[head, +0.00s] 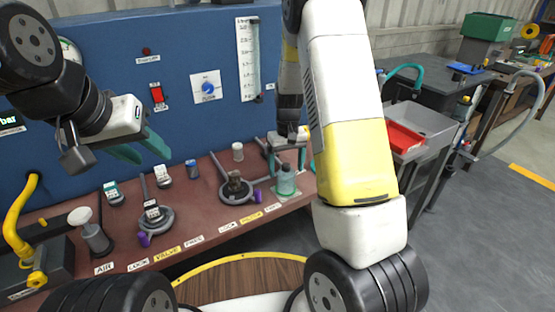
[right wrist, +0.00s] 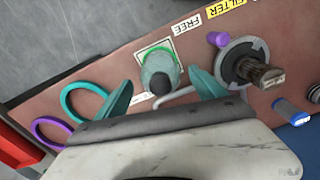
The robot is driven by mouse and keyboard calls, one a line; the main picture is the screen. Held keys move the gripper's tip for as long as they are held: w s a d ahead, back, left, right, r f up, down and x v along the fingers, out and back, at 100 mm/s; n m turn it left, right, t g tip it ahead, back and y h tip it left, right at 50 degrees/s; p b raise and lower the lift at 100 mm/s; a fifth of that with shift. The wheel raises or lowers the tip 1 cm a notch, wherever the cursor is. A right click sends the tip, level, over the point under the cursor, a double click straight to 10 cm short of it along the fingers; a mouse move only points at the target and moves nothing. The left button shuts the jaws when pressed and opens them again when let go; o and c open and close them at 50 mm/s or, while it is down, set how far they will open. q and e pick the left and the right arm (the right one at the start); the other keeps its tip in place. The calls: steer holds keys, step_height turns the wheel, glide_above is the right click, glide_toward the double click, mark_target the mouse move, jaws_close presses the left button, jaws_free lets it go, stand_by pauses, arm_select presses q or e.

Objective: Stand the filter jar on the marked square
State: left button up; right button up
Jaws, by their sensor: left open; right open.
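The filter jar (head: 286,184) is a small teal see-through jar with a dark top. It stands upright at the right part of the bench, and I see it from above in the right wrist view (right wrist: 158,68). Under it is the marked square (right wrist: 141,54), white-edged, beside the FREE label; the jar appears to stand within its outline. My right gripper (head: 286,164) is open, with one teal finger on each side of the jar; in the right wrist view (right wrist: 161,92) gaps show beside it. My left gripper (head: 142,150) is open and empty, above the bench's left side.
A round dark filter mount with a purple handle (head: 236,187) stands left of the jar. Teal and purple rings (right wrist: 84,102) lie on its other side. A blue-capped cylinder (head: 192,169) and a second valve mount (head: 152,215) stand further left. The blue panel (head: 185,50) rises behind.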

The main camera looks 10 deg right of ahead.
step_height(320, 180, up, 9)
steer(key=shift+r, duration=0.15)
steer(key=shift+s+r, duration=0.1)
steer(key=shift+r, duration=0.25)
steer(key=s+r+t+y, duration=0.2)
steer(key=s+r+t, duration=0.1)
steer(key=s+r, duration=0.8)
steer(key=s+a+r+t, duration=0.1)
steer(key=s+r, duration=0.1)
steer(key=s, duration=0.4)
steer(key=s+a+r+m+t, duration=0.1)
steer(key=s+r+t, duration=0.1)
steer(key=s, duration=0.5)
steer(key=shift+s+r, duration=0.15)
steer(key=shift+r, duration=0.55)
